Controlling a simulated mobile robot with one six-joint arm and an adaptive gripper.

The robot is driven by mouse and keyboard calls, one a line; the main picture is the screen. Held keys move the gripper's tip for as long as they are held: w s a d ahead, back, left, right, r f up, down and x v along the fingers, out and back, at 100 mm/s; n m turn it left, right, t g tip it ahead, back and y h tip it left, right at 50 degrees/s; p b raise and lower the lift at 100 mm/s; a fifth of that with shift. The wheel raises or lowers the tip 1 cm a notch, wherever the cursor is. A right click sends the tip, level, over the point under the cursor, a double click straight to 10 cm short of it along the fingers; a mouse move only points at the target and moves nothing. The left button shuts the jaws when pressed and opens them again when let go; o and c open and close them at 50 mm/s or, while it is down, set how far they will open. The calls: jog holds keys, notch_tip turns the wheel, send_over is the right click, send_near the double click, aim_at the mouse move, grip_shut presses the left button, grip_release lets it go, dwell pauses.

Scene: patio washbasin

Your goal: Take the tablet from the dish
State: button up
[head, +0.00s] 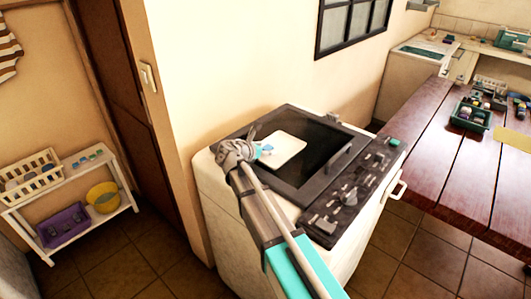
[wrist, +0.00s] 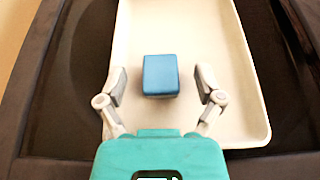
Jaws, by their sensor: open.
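The tablet (wrist: 160,75) is a small blue block with rounded edges. It lies in the white rectangular dish (wrist: 215,50). The dish (head: 290,151) sits on the dark top of a white appliance in the head view, where the tablet (head: 267,148) shows as a small blue patch beside my gripper (head: 262,152). In the wrist view my gripper (wrist: 161,88) is open, with one finger on each side of the tablet and a gap on both sides. I cannot tell how far the fingertips are above the dish floor.
A wooden table (head: 440,175) at right holds a green crate (head: 468,117) and small items. A white shelf (head: 100,222) with baskets stands at left.

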jog(key=shift+w+d+f, duration=0.15)
jog(key=shift+w+d, duration=0.05)
jog(key=shift+w, duration=0.05)
dwell(0.4)
jog(key=c, duration=1.1)
